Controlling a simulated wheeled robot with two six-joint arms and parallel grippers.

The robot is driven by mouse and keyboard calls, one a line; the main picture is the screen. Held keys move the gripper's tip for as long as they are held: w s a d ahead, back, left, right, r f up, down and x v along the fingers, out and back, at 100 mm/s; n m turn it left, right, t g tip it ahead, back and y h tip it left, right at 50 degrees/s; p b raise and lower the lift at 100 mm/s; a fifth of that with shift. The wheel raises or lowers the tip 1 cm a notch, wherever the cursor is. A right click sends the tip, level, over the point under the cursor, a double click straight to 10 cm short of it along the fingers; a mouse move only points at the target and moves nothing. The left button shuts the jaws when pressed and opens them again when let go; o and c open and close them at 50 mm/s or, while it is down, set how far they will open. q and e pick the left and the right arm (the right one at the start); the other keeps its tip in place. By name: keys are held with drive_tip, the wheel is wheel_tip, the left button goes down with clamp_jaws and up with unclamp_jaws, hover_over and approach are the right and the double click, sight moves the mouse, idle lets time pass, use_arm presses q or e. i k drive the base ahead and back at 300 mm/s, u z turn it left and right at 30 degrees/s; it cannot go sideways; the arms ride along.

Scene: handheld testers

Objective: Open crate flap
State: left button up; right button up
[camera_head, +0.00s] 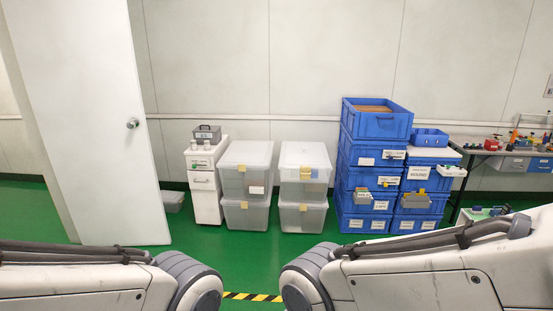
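Blue crates (354,177) stand in two stacks against the back wall, right of centre. The left stack is taller, and its top crate (378,125) is open with brown content inside. The right stack is lower, with a small blue bin (430,138) on its white top. Labels and grey and yellow fittings show on the crate fronts; I cannot tell which of these is a flap. My two arms come in low from the left and right in front, well away from the crates. Both grippers are out of view.
Translucent boxes with lids (245,180) (304,182) stand in two stacks at centre. A white drawer cabinet (205,182) is beside them. A white door (80,110) stands at left. A cluttered workbench (500,151) is at right. Green floor (262,255) is clear before the stacks.

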sight(378, 126)
drive_tip(key=i, duration=1.95)
drive_tip(key=z, duration=0.65)
drive_tip(key=i, duration=1.9)
drive_tip(key=z, duration=0.7)
drive_tip(key=i, duration=0.4)
drive_tip(key=z, duration=0.15)
